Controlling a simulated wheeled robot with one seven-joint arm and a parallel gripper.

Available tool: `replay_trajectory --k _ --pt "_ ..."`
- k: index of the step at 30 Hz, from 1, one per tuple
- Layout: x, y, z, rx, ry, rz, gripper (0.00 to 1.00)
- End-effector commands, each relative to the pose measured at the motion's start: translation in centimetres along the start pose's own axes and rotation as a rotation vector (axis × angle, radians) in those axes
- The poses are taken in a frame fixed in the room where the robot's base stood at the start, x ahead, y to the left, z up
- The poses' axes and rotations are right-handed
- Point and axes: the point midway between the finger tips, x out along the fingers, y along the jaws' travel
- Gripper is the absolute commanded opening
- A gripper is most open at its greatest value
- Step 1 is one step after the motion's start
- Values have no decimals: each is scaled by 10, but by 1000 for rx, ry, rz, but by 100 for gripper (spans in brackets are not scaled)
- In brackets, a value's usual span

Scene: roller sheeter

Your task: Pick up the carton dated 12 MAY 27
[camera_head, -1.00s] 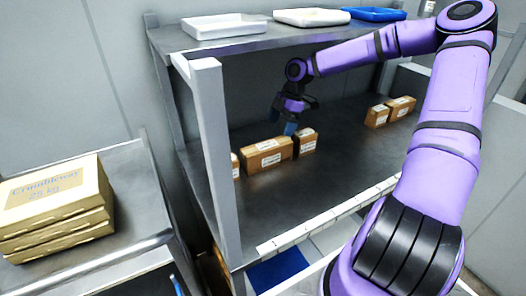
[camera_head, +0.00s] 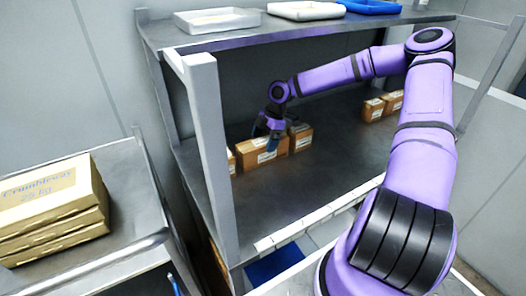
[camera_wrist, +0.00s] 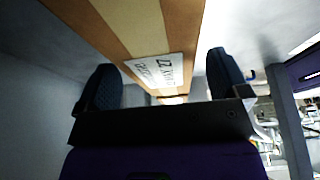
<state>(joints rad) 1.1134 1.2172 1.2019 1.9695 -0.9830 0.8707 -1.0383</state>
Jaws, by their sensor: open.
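A row of brown cartons stands on the middle shelf. The middle carton (camera_head: 250,158) is the widest, a right carton (camera_head: 302,139) stands close beside it, and a left carton (camera_head: 231,161) is partly hidden by the shelf post. My gripper (camera_head: 269,143) is open at the middle carton and covers part of it. In the wrist view a carton (camera_wrist: 125,22) with a pale tape strip lies ahead between the spread fingers of my gripper (camera_wrist: 162,66). Its white label (camera_wrist: 157,70) shows upside down; I cannot read its date surely. Contact cannot be told.
More cartons (camera_head: 374,108) stand farther right on the shelf (camera_head: 335,165). Trays (camera_head: 218,20) sit on the upper shelf above my arm. A grey post (camera_head: 212,150) rises at the shelf's front left. Flat boxes (camera_head: 50,205) are stacked on a side table. The shelf front is clear.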

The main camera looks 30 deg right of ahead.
Motion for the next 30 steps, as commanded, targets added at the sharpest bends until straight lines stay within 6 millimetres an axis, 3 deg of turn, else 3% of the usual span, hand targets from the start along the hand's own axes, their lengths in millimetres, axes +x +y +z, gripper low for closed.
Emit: replay_trajectory --k 3,11,20,30 --pt "11 0 0 1 0 0 94" --pt "13 0 0 2 0 1 94" --pt "13 0 0 2 0 1 31" --pt "10 0 0 1 -1 2 31"
